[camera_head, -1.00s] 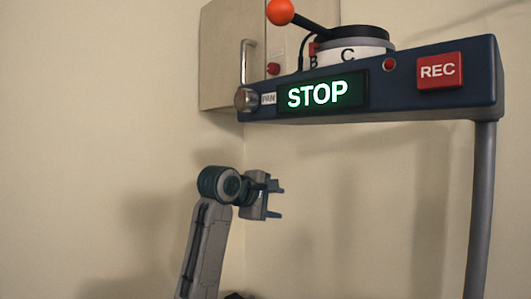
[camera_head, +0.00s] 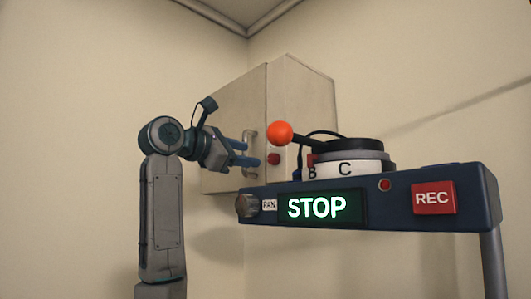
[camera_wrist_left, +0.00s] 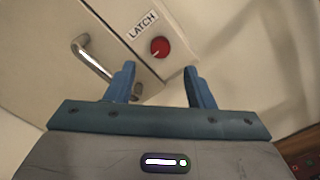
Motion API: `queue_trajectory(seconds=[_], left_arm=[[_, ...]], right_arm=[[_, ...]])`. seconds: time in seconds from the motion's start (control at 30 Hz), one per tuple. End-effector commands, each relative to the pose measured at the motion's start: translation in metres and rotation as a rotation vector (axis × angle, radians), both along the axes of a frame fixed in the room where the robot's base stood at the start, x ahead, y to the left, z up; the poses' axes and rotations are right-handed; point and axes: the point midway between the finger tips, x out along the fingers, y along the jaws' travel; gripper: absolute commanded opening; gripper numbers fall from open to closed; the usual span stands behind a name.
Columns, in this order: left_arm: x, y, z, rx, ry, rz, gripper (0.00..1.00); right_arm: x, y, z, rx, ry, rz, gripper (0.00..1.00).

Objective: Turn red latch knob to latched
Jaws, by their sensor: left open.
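The red latch knob (camera_head: 274,159) is on the pale wall cabinet, to the right of its metal handle. In the left wrist view the red knob (camera_wrist_left: 160,47) shows below a white LATCH label (camera_wrist_left: 142,25), ahead of the fingers and between their lines. My left gripper (camera_head: 250,153) is open and empty, its blue fingers pointing at the cabinet near the handle and short of the knob in the picture. It also shows in the left wrist view (camera_wrist_left: 160,85), with the knob beyond the fingertips. My right gripper is not in view.
The metal handle (camera_wrist_left: 95,57) stands out from the cabinet door (camera_head: 228,115), left of the knob. A dark blue console (camera_head: 390,199) with a STOP display (camera_head: 318,207), an orange ball lever (camera_head: 281,132) and a REC button (camera_head: 433,198) stands in front of the cabinet.

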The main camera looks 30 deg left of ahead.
Motion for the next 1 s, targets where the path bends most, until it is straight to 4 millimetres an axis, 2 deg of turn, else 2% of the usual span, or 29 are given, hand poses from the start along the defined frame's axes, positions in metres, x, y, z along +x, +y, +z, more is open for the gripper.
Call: queue_trajectory(seconds=[0.03, 0.1, 0.33, 0.5, 0.77, 1.0], left_arm=[[0.011, -0.005, 0.005, 0.000, 0.004, -0.001, 0.49], [0.024, -0.009, 0.005, 0.000, 0.005, -0.001, 0.49], [0.056, -0.020, 0.003, 0.000, 0.002, -0.001, 0.49], [0.065, -0.023, 0.001, 0.001, 0.000, 0.000, 0.49], [0.066, -0.023, 0.000, 0.001, 0.000, 0.001, 0.49], [0.066, -0.023, 0.000, 0.001, -0.001, 0.001, 0.04]], right_arm=[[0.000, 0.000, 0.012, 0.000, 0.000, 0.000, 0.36], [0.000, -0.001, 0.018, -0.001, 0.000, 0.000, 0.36], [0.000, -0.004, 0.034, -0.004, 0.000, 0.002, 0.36], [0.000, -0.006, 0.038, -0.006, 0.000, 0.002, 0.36], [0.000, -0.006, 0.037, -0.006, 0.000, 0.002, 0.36], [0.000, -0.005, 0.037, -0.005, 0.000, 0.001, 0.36]])
